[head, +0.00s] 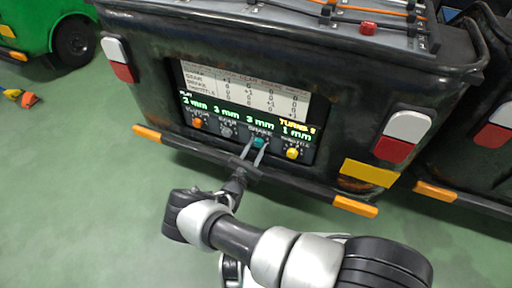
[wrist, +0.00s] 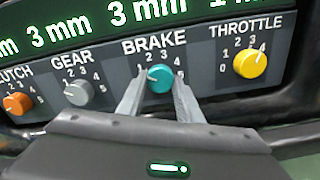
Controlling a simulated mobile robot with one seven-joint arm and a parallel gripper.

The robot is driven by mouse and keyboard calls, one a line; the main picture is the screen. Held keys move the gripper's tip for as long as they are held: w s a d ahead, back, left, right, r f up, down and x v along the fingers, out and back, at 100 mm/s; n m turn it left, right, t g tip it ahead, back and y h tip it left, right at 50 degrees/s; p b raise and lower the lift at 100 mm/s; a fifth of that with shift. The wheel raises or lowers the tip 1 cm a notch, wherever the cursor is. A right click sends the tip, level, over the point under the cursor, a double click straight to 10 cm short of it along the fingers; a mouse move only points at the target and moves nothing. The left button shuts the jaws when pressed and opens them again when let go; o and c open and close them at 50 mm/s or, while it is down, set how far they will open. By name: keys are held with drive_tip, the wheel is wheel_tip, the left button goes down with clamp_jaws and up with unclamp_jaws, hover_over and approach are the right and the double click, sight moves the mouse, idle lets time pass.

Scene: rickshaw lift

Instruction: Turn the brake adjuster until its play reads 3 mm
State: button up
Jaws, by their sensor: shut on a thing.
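The teal brake adjuster (wrist: 160,78) is a round knob under the BRAKE label, on the rear panel of a dark vehicle. It also shows in the head view (head: 258,142). My gripper (wrist: 158,92) is shut on it, with one finger on its left side and one on its right. The knob's white mark points to the left side of its dial. The play display (head: 230,113) has green figures; the one above BRAKE reads 3 mm in the wrist view. The gear figure also reads 3 mm.
An orange clutch knob (wrist: 17,104) and grey gear knob (wrist: 78,93) lie left; a yellow throttle knob (wrist: 250,63) lies right, its display near 1 mm. A white table (head: 250,84) is above the display. A dark bumper (head: 240,172) runs below.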

drive_tip(key=o, duration=1)
drive_tip(key=shift+o, duration=0.2)
drive_tip(key=p+v, duration=0.2)
drive_tip(key=v, duration=1.5)
drive_tip(key=shift+s+p, duration=0.2)
drive_tip(key=shift+p, duration=0.15)
